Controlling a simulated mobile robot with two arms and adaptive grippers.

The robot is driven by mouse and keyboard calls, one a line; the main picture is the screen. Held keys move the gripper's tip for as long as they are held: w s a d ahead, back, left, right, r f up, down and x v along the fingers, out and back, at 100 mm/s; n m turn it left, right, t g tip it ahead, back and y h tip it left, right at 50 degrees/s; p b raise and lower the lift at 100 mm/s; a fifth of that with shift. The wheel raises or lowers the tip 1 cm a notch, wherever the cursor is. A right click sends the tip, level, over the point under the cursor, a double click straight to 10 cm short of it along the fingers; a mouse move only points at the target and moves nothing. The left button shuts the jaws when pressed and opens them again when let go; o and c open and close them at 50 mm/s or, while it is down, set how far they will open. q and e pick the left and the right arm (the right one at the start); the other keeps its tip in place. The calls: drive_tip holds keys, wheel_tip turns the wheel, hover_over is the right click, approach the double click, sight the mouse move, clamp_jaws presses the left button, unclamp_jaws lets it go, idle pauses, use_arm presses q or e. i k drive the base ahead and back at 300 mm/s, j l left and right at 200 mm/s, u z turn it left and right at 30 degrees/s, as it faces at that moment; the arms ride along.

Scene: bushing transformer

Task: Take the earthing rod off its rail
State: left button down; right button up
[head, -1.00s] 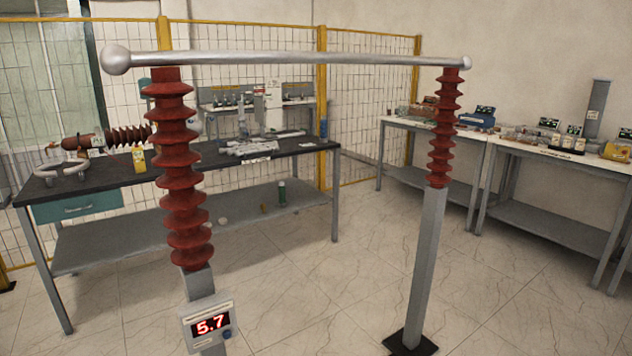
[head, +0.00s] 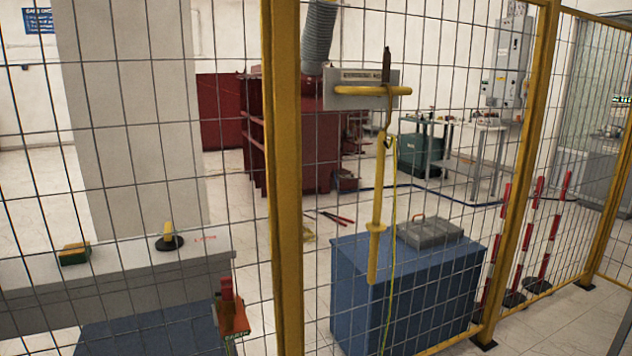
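The earthing rod (head: 377,215) is a long yellow rod hanging almost upright at the mesh fence. A dark metal tip (head: 387,65) shows at its upper end. A short yellow horizontal rail (head: 355,91) crosses near its upper part, in front of a grey plate with a label too small to read. A yellow-green cable (head: 391,240) hangs down beside the rod. How the rod is held at the rail is too small to tell. Neither of my grippers is in view.
A yellow-framed mesh fence (head: 283,180) spans the view. A blue cabinet (head: 405,295) with a grey toolbox stands by the rod. Red-and-white posts (head: 525,240) stand at the right.

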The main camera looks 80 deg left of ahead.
sight(375, 226)
drive_tip(key=u, duration=2.2)
